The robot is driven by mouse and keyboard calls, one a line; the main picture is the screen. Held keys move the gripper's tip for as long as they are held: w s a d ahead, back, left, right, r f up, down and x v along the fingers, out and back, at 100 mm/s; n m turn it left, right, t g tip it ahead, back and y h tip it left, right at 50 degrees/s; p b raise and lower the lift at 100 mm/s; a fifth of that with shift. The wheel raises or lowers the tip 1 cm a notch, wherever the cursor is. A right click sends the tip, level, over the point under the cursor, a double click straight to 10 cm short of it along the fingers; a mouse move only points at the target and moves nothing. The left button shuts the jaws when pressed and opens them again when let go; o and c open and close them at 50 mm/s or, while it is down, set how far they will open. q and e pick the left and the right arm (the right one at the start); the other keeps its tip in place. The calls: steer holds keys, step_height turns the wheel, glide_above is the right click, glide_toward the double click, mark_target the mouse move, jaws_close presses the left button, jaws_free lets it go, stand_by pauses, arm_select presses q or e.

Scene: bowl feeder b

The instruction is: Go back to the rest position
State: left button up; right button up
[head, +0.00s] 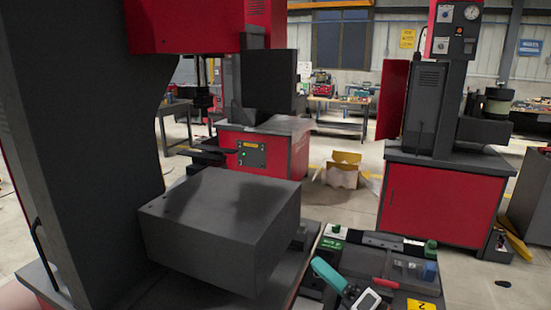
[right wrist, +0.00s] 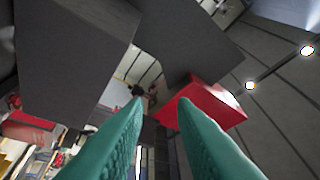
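My right gripper (head: 322,268) shows in the head view at the bottom centre, its teal finger pointing up and left over the dark work surface. In the right wrist view both teal fingers of the right gripper (right wrist: 161,104) stand apart with nothing held between them. The gripper is open and empty. My left gripper is in neither view. The task names no object.
A dark machine column (head: 85,110) and a big grey block (head: 210,225) fill the left of the head view, close to my right gripper. A dark fixture (head: 385,262) with a blue part (head: 430,272) lies right of it. Red-and-grey machines (head: 435,205) stand behind; floor lies between.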

steer(key=s+d+f+m+g+h, duration=0.1)
steer(key=s+d+f+m+h, duration=0.3)
steer(key=d+f+m+h, duration=0.65)
steer(key=s+d+f+m+g+h, duration=0.15)
steer(key=s+f+m+h, duration=0.45)
steer(key=m, duration=1)
steer(key=s+a+f+m+g+y, duration=0.1)
steer(key=s+f+m+g, duration=0.3)
steer(key=s, duration=0.5)
steer(key=s+f+m+g, duration=0.1)
steer(key=s+f+g, duration=0.45)
steer(key=s, duration=0.35)
step_height(320, 180, down, 28)
steer(key=b, duration=0.4)
steer(key=s+d+f+g+b, duration=0.2)
steer(key=s+d+f+b, duration=0.1)
steer(key=s+f, duration=1.4)
step_height(320, 180, down, 4)
steer(key=shift+s+f, duration=0.25)
steer(key=shift+s, duration=0.05)
steer(key=shift+n, duration=0.25)
